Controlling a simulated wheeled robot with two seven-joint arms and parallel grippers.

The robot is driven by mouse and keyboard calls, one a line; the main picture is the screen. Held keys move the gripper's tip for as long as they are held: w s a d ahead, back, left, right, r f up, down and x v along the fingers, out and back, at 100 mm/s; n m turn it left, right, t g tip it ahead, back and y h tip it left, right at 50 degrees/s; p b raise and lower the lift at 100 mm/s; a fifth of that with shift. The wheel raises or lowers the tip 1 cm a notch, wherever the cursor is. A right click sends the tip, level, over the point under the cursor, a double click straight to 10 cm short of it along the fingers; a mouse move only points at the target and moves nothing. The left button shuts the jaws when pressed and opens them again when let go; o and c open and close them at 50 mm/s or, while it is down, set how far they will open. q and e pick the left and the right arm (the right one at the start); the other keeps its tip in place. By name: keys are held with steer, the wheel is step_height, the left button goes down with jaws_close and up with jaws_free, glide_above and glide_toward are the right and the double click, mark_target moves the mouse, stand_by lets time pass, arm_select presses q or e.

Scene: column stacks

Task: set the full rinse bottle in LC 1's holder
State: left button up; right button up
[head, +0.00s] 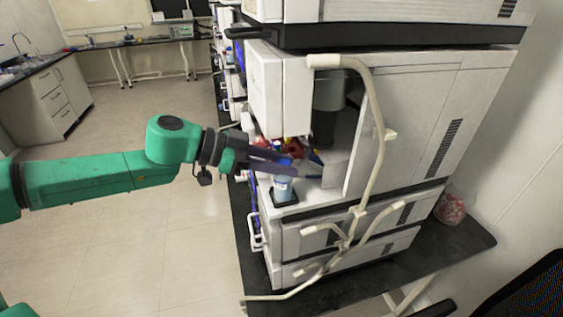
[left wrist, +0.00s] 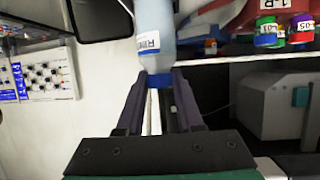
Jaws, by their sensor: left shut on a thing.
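The rinse bottle (head: 282,190) is pale and translucent, with a blue cap and a white label. My left gripper (head: 284,168) is shut on it near the cap, its dark fingers reaching in from the left. In the left wrist view the bottle (left wrist: 155,42) appears cap down in the picture, its blue cap between the fingertips (left wrist: 159,84), and its label partly reads "Rin". The bottle's foot is at a dark square holder (head: 285,201) on the instrument's front ledge. I cannot tell whether it rests there. My right gripper is not in view.
The white instrument stack (head: 415,125) stands on a black bench (head: 462,240). A beige tube (head: 379,170) runs down its front. Small coloured-capped bottles (left wrist: 270,32) stand beside the rinse bottle. The floor at left is clear.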

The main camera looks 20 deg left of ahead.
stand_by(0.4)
arm_select(q)
steer(key=o, duration=1.1)
